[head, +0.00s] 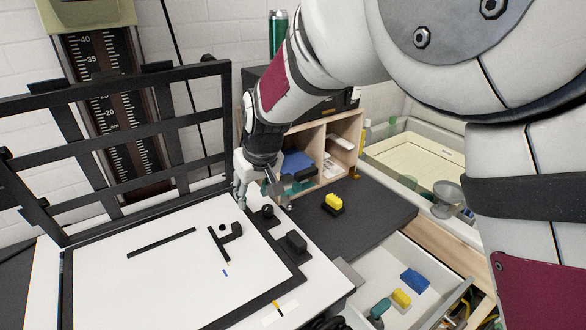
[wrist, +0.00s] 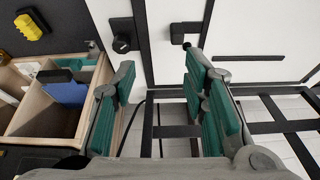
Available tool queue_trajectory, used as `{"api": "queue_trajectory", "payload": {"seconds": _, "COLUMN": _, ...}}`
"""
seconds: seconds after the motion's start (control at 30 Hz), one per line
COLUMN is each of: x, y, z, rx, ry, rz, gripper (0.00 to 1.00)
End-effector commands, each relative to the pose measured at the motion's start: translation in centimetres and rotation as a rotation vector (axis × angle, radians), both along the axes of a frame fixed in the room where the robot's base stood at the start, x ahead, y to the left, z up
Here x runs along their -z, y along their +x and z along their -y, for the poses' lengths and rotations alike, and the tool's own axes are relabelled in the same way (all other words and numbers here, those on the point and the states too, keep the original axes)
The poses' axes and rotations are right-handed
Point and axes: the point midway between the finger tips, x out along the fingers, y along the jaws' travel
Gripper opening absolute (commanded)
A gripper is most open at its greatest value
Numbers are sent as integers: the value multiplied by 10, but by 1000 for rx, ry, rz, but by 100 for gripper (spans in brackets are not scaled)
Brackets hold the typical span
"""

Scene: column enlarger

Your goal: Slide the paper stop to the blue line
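The paper stop is a black bar with a block and knob (head: 219,243) on the white easel board. The short blue line (head: 225,273) lies on the board just in front of the stop's near end, apart from it. In the wrist view the stop (wrist: 187,28) shows at the top, partly hidden by a finger; I cannot make out the blue line there. My gripper (head: 264,193) hangs above the easel's back right edge, behind the stop and apart from it. In the wrist view my gripper (wrist: 160,75) has its teal-padded fingers spread with nothing between them.
A black frame (head: 110,145) stands raised behind the board. A black knob (head: 267,212) and block (head: 296,242) sit at the board's right edge. A wooden shelf (head: 325,140), yellow brush (head: 333,202) and open drawer (head: 385,270) are to the right. The board's front is mostly clear.

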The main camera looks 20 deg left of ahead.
Motion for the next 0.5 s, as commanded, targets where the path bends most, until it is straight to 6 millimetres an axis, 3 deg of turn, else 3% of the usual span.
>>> {"api": "queue_trajectory", "payload": {"seconds": 0.03, "x": 5, "y": -8, "z": -13, "rx": -20, "ry": -5, "rz": 2, "gripper": 40}}
{"api": "queue_trajectory", "payload": {"seconds": 0.13, "x": 14, "y": -13, "z": -27, "rx": -42, "ry": -7, "rz": 5, "gripper": 40}}
{"api": "queue_trajectory", "payload": {"seconds": 0.33, "x": 32, "y": -9, "z": -36, "rx": -49, "ry": -8, "rz": 5, "gripper": 40}}
{"api": "queue_trajectory", "payload": {"seconds": 0.5, "x": 62, "y": -1, "z": -45, "rx": -49, "ry": -9, "rz": 5, "gripper": 40}}
